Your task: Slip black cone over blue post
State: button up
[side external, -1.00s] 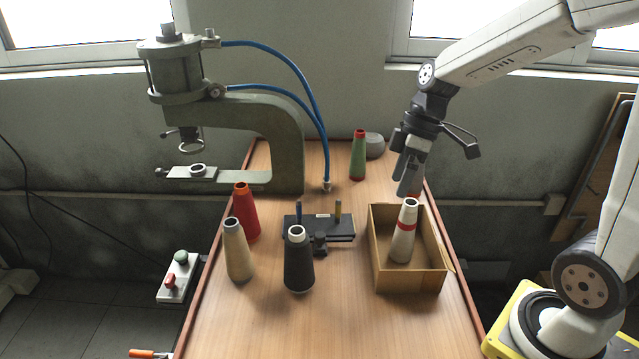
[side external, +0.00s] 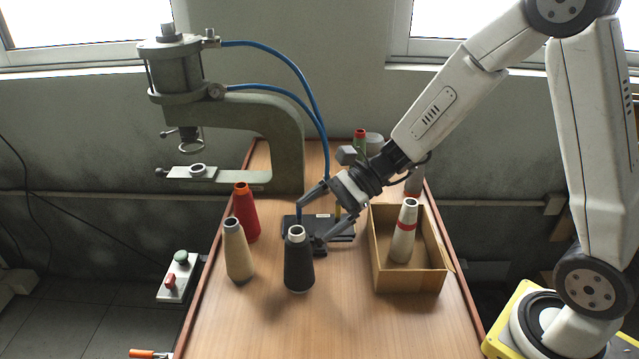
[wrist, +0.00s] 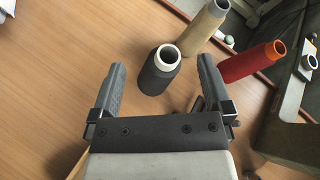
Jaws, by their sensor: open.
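The black cone (side external: 299,265) stands upright on the table, with a pale ring at its open top. In the wrist view the black cone (wrist: 157,75) shows ahead of the fingertips, between their lines. My gripper (side external: 311,217) is open and empty, tilted down toward the cone from behind and right in the side view; its fingers also show in the wrist view (wrist: 162,68). The blue post (side external: 299,209) stands on a dark base (side external: 340,232) behind the cone, partly hidden by my gripper. A yellow post (side external: 338,213) on the same base is mostly hidden.
A beige cone (side external: 238,252) and a red cone (side external: 246,214) stand left of the black cone. A cardboard box (side external: 408,282) at right holds a white cone with a red band (side external: 404,232). A green press (side external: 275,130) stands behind left. The front table is clear.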

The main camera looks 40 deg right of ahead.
aim_at(307, 237)
jog(key=m, duration=0.1)
jog(key=w+m+t, duration=0.1)
jog(key=m, duration=0.1)
jog(key=a+f+m, duration=0.1)
jog(key=m, duration=0.1)
jog(key=shift+w+t+y, duration=0.2)
jog(key=shift+t+y, duration=0.1)
jog(key=shift+f, duration=0.15)
jog(key=shift+f, duration=1.85)
